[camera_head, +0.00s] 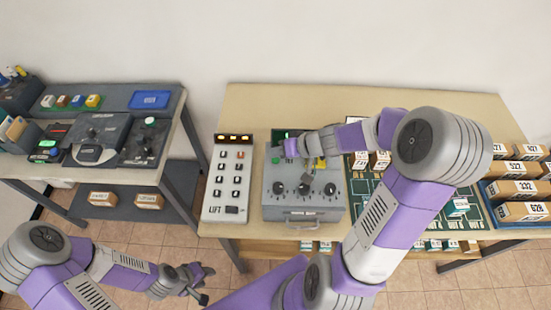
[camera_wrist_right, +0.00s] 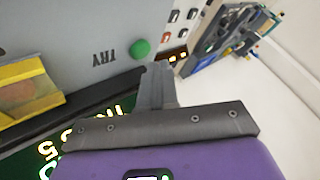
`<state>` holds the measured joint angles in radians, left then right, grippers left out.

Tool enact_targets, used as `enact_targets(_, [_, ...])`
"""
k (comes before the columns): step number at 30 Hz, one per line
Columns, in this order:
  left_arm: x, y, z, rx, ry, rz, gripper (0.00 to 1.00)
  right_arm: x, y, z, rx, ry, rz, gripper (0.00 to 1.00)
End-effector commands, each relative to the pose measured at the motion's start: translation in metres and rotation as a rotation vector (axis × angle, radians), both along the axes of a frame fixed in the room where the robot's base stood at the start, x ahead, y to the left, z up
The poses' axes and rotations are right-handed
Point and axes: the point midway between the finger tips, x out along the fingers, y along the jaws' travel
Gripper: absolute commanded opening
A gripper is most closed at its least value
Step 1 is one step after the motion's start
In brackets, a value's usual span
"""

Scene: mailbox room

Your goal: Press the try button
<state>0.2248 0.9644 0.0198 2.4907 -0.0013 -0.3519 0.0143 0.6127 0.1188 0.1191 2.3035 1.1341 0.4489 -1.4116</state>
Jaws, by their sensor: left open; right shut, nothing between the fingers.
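The try button is a round green button (camera_wrist_right: 140,48) on a grey panel, beside the printed word TRY, in the right wrist view. The panel belongs to the grey box with dials (camera_head: 304,212) on the wooden table in the head view. My right gripper (camera_wrist_right: 156,70) is shut and empty; its fingertips are just below the button in the picture, and I cannot tell whether they touch it. In the head view my right arm reaches over the back of the box and hides part of it. My left gripper (camera_head: 192,281) is open and empty, low in front of the tables.
A white LIFT panel (camera_head: 228,183) with dark switches stands left of the box. A green board (camera_head: 465,225) and a rack of numbered boxes (camera_head: 517,188) are to the right. A grey desk with devices (camera_head: 172,150) stands at the left, with a floor gap between.

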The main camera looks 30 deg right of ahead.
Motion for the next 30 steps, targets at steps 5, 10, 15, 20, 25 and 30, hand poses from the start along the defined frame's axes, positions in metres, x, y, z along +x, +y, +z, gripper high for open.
enact_targets(5, [0.0, 0.0, -0.004, 0.0, 0.0, 0.0, 0.43, 0.0, 0.0, -0.003, -0.001, -0.001, 0.0, 0.0])
enact_targets(10, [0.0, 0.0, -0.013, 0.0, 0.0, 0.0, 0.43, 0.0, 0.0, -0.008, -0.001, -0.001, -0.001, 0.0])
enact_targets(15, [0.0, 0.0, -0.016, 0.0, 0.0, 0.0, 0.43, 0.0, 0.0, -0.009, -0.001, 0.0, 0.0, 0.0])
enact_targets(20, [0.0, 0.0, -0.015, 0.0, 0.0, 0.0, 0.43, 0.0, 0.0, -0.008, 0.0, 0.0, 0.0, 0.0])
enact_targets(25, [0.0, 0.0, -0.015, 0.0, 0.0, 0.0, 0.43, 0.0, 0.0, -0.009, 0.0, 0.0, 0.0, 0.0])
enact_targets(30, [0.0, 0.0, -0.017, 0.0, 0.0, 0.0, 0.43, 0.0, 0.0, -0.01, 0.0, 0.0, 0.0, 0.0])
